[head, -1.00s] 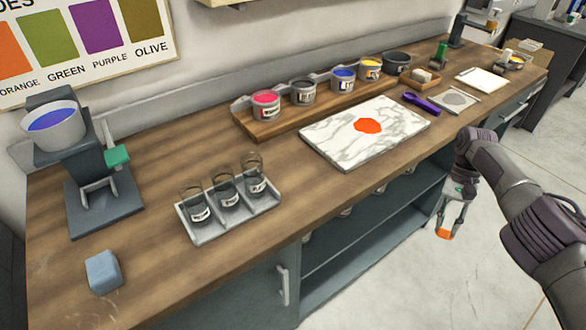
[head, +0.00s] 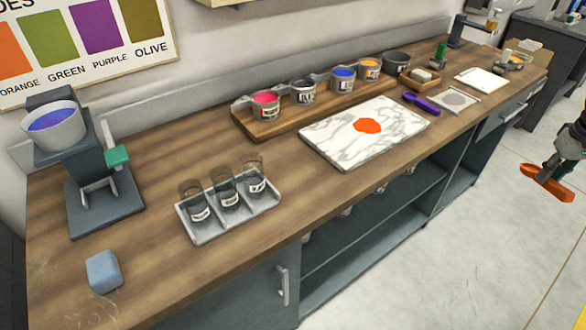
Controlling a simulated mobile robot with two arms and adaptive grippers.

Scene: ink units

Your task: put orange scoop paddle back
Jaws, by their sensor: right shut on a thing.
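The orange scoop paddle (head: 547,186) is at the right edge of the head view, in the air over the floor and apart from the bench. My right gripper (head: 551,172) is shut on it. The gripper points down, and its arm is mostly cut off by the picture's edge. A purple paddle (head: 421,104) lies on the bench to the right of a white marble slab (head: 330,151). An orange ink blob (head: 367,125) is on the slab. My left gripper is out of view.
A wooden rack (head: 262,128) holds several ink pots behind the slab. A grey tray (head: 205,237) holds three glass jars. A press with a blue ink bowl (head: 52,124) and a blue block (head: 103,271) are at left. The wooden bench front is bare between tray and slab.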

